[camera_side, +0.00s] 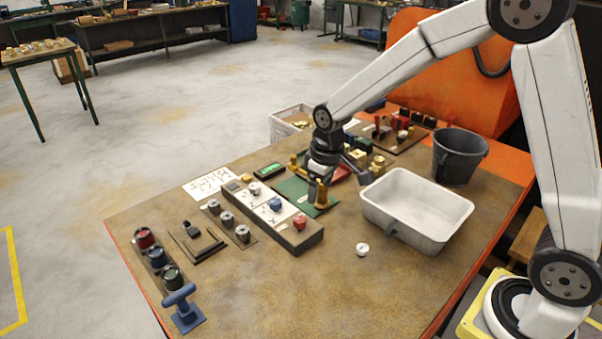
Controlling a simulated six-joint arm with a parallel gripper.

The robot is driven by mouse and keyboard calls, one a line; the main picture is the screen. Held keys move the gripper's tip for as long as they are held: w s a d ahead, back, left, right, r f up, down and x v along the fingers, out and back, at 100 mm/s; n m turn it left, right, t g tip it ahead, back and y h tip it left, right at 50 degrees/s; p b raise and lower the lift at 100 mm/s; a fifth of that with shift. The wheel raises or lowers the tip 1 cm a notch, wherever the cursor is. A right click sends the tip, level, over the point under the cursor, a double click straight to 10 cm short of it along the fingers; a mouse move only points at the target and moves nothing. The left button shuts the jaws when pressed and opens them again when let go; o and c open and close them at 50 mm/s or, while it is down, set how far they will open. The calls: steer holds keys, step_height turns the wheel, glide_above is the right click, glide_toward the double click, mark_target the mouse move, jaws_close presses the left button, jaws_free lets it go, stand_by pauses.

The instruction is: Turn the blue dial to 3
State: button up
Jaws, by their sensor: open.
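A second blue knob (275,204) sits on a long grey box, between a white knob (253,188) and a red knob (299,222). Which number either blue one points to is too small to read. My gripper (338,184) is open and points down over the green mat (296,197), beside a brass piece (322,193). It is well to the right of the dials at the left edge.
A blue T-shaped handle (184,308) stands at the front left. A white tray (447,228) and a dark bucket (457,160) stand at the right. The table's front middle is clear except for a small white disc (362,249).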

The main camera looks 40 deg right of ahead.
mark_target(276, 201)
steer(key=w+n, duration=0.1)
steer(key=w, duration=0.3)
steer(key=w+a+f+n, duration=0.1)
steer(key=w, duration=0.3)
steer(key=w+f+g, duration=0.1)
steer(key=w, duration=0.3)
steer(key=shift+w+a+f+n, duration=0.1)
steer(key=shift+a+f+n, duration=0.05)
steer(key=shift+a+n, duration=0.25)
steer(key=shift+w+f, duration=0.2)
steer(key=shift+w, duration=0.4)
steer(key=shift+f, duration=0.1)
steer(key=shift+f, duration=3.8)
jaws_close()
